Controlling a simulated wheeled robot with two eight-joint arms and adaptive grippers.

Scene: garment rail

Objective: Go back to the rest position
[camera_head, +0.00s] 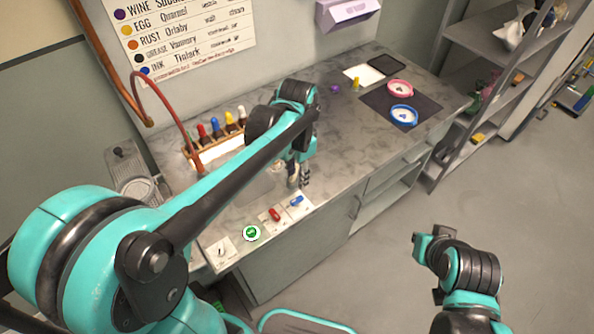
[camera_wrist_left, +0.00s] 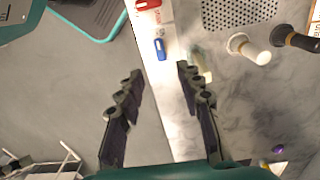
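My left arm reaches across the picture from the left in the head view. Its gripper (camera_head: 303,180) hangs over the front edge of the grey marbled bench (camera_head: 345,130), partly hidden by its own wrist. In the left wrist view the two fingers of this gripper (camera_wrist_left: 160,76) stand well apart with nothing held between them. A small pale object (camera_wrist_left: 201,66) shows just beyond the right finger. My right gripper (camera_head: 424,246) is over the open floor at the lower right in the head view, apart from the bench; its fingers are too unclear to read.
Droppers with coloured tops (camera_head: 216,130) stand in a rack at the bench's back left, near a red hose (camera_head: 165,92). A green button (camera_head: 251,233), red switch (camera_head: 275,214) and blue switch (camera_head: 297,201) line the front. Pink (camera_head: 400,88) and blue (camera_head: 404,115) rings lie farther right.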

